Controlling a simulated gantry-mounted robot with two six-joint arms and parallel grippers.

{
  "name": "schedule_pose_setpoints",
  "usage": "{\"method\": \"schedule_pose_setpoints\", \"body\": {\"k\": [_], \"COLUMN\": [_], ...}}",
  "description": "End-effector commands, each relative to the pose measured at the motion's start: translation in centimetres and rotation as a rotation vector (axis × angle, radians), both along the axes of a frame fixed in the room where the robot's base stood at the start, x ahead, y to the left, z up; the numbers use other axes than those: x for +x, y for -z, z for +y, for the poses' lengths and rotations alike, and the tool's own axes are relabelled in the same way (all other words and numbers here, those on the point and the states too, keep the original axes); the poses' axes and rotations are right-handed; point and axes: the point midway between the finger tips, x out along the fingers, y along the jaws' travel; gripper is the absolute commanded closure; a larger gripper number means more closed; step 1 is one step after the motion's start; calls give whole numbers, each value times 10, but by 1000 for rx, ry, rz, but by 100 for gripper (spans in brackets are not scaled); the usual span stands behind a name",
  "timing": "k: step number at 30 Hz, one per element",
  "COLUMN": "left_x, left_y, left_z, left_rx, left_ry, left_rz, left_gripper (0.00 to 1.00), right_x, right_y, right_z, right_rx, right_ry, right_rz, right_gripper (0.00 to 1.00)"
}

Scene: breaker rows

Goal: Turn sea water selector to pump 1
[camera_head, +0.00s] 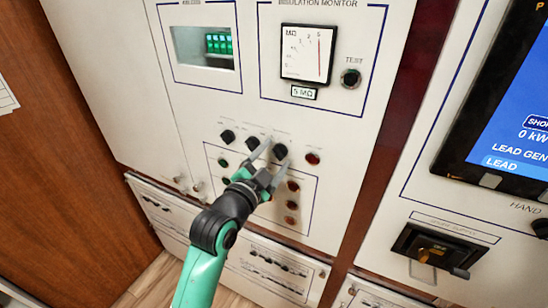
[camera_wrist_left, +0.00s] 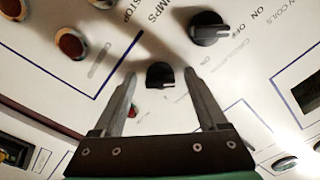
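Three black rotary knobs sit in a row on the white panel in the head view: a left one (camera_head: 228,136), a middle one (camera_head: 252,143) and a right one (camera_head: 280,151). Their small labels are unreadable there, so I cannot tell which is the sea water selector. My left gripper (camera_head: 270,154) is open in front of this row, its fingers by the middle and right knobs. In the left wrist view a small black knob (camera_wrist_left: 160,75) shows in the gap between the spread fingers (camera_wrist_left: 160,82). Contact is not visible. My right gripper is not in view.
A larger black knob (camera_wrist_left: 208,28) lies beyond the fingers, near OFF and ON lettering. Red buttons (camera_wrist_left: 70,42) are at its left. In the head view are the insulation meter (camera_head: 306,54), TEST button (camera_head: 350,77), red lamp (camera_head: 312,158) and blue screen (camera_head: 515,140).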

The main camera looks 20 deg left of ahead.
Motion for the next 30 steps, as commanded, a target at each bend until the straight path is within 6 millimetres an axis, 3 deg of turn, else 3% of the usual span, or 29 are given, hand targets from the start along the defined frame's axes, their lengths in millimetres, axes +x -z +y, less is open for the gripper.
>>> {"method": "schedule_pose_setpoints", "body": {"k": [8,17,18,21,25,30], "left_x": [-6,-60,-69,-90,-108,-116], "left_y": [1,2,-6,-7,-4,-1], "left_z": [0,4,4,6,7,7], "left_rx": [1,1,0,0,0,0], "left_ry": [0,-1,-1,-1,-1,-1], "left_rz": [0,-2,1,2,1,1], "left_gripper": [24,24,24,24,24,24], "right_x": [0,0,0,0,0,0], "right_y": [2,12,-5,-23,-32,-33], "right_z": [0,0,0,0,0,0], "right_rx": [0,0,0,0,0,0], "right_ry": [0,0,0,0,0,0], "right_rz": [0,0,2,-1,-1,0], "right_gripper": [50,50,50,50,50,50]}}
